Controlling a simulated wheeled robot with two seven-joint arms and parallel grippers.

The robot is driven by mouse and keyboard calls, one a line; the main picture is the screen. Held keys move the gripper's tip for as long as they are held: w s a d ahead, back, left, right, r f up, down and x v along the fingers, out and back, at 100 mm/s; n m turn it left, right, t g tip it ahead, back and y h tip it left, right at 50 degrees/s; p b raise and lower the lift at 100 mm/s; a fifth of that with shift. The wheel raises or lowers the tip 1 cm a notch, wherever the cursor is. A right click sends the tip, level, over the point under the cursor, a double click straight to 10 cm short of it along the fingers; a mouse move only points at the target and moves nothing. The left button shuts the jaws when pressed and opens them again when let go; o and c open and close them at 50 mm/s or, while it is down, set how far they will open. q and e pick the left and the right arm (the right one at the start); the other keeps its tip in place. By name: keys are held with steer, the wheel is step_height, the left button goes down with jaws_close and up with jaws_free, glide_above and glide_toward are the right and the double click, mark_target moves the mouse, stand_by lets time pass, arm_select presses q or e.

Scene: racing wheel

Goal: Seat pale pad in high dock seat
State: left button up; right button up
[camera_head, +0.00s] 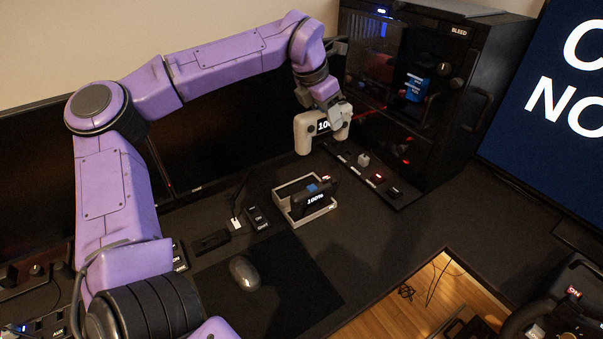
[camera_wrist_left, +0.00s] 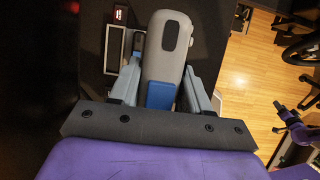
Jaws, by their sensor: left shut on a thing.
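The pale pad (camera_head: 303,135) is a light grey game controller with a lit display in its middle. My left gripper (camera_head: 331,108) is shut on it and holds it in the air above the back of the desk. In the left wrist view the pad (camera_wrist_left: 168,50) lies between the two fingers, with a blue part near the palm. The dock (camera_head: 284,190) is a light grey frame on the desk, below and left of the pad. A dark pad (camera_head: 314,201) reading 100% sits at it. I cannot tell which seat is the high one. My right gripper is not in view.
A black PC case (camera_head: 440,100) stands close right of the held pad. A dark strip (camera_head: 405,199) with small modules lies before it. Dark monitors stand behind my left arm. A mouse (camera_head: 244,272) lies on the mat.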

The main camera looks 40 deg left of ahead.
arm_select(q)
step_height(320, 180, down, 15)
steer(key=b, duration=1.3)
steer(key=w+a+f+p, duration=0.1)
steer(key=a+f, duration=0.3)
steer(key=w+a+f+p, duration=0.1)
steer(key=w+a+f, duration=0.1)
steer(key=a+f, duration=0.2)
steer(key=w+a+f+p, duration=0.2)
steer(key=a+f, duration=0.2)
steer(key=a, duration=0.1)
steer(key=shift+f, duration=0.35)
steer(key=o, duration=1.2)
steer(key=shift+s, duration=0.1)
steer(key=shift+r, duration=0.2)
steer(key=v, duration=1.2)
